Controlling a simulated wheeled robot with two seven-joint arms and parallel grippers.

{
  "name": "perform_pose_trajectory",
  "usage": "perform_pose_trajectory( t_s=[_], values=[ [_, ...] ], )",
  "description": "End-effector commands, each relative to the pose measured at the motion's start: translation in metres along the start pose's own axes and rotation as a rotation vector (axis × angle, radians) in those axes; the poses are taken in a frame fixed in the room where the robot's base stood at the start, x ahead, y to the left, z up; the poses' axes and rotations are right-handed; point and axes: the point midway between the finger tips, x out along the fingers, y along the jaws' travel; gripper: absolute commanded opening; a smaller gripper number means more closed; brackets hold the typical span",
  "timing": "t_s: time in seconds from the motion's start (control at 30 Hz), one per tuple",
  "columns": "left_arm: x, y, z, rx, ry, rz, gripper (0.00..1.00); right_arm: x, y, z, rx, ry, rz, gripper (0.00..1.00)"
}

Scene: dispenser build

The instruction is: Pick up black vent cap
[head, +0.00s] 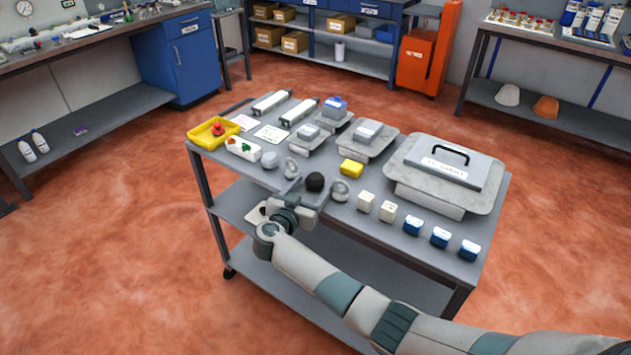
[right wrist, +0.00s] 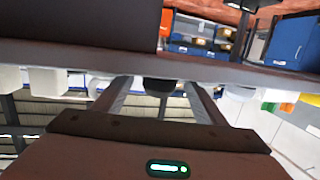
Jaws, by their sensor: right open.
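The black vent cap (head: 315,182) is a dark round piece near the front edge of the grey cart top. In the right wrist view the cap (right wrist: 158,87) shows as a dark shape between the two spread fingers (right wrist: 158,102). I cannot tell whether either finger touches it. The cap's lower part is partly hidden by the gripper. My left gripper is not in view.
Pale blocks (head: 365,202) and blue blocks (head: 440,237) stand to the right along the front edge. A white tray with coloured pieces (head: 243,149) is left, near a yellow tray (head: 201,137).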

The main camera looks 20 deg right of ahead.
Motion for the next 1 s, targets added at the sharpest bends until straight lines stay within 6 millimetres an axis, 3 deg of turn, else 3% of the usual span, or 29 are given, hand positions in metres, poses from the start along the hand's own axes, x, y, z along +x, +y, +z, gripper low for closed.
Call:
perform_pose_trajectory(
  t_s=[0.2, 0.27, 0.4, 0.43, 0.77, 1.0],
  values=[
    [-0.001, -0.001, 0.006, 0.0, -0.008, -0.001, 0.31, 0.0, 0.0, 0.0, 0.0, 0.0, 0.0, 0.65],
    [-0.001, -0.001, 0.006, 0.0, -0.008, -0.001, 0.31, 0.0, 0.0, 0.0, 0.0, 0.0, 0.0, 0.53],
    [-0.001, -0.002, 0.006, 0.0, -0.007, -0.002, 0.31, 0.0, 0.0, 0.0, 0.0, 0.0, 0.0, 0.2],
    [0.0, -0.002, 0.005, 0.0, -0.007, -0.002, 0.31, 0.0, 0.0, 0.0, 0.0, 0.0, 0.0, 0.16],
    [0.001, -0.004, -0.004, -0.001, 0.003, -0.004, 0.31, -0.001, 0.0, -0.002, 0.001, 0.0, 0.0, 0.16],
    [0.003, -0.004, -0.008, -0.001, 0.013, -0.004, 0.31, -0.003, 0.0, -0.019, 0.004, 0.0, 0.0, 0.16]
  ],
)
